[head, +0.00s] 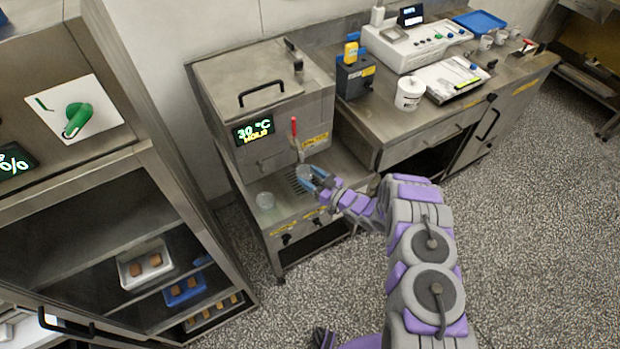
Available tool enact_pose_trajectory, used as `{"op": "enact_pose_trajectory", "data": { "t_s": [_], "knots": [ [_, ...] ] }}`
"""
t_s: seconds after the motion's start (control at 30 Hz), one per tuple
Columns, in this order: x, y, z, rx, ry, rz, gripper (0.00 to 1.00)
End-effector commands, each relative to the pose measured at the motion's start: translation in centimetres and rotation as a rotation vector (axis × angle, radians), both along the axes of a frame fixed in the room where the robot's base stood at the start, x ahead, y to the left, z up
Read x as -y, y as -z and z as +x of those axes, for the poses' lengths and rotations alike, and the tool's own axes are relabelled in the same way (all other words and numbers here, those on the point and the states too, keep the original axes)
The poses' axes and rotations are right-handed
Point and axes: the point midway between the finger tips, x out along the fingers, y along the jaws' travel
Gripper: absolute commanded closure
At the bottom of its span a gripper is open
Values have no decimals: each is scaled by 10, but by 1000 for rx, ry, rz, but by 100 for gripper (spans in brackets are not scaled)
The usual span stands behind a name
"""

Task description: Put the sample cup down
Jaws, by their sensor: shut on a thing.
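My gripper (313,178), with blue fingers, is shut on a small clear cup (304,173). The cup is at the slotted drain grate on the ledge below the steel tank's red-handled tap (294,127). I cannot tell whether the cup touches the grate. The fingers hide part of the cup.
The steel tank (262,95) shows 30 °C and HOLD. Right of it, a steel counter carries a white tub (409,93), a clipboard (449,78), a white instrument (415,42) and a blue tray (480,21). A cabinet with trays (184,291) stands left. Speckled floor is clear at right.

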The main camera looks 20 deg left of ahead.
Motion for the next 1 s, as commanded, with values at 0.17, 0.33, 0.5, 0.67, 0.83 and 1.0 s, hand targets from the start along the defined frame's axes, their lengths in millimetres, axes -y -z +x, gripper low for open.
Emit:
{"op": "enact_pose_trajectory", "data": {
  "t_s": [0.17,0.33,0.5,0.67,0.83,1.0],
  "knots": [
    [-6,1,-1,0,-4,-6,74],
    [-3,1,-1,0,-3,-3,29],
    [1,-1,-1,0,-2,3,15],
    [1,-1,-1,0,-2,3,15],
    [3,-1,-2,-1,-1,-3,15],
    [27,-2,-10,-2,1,-2,15]
  ]
}}
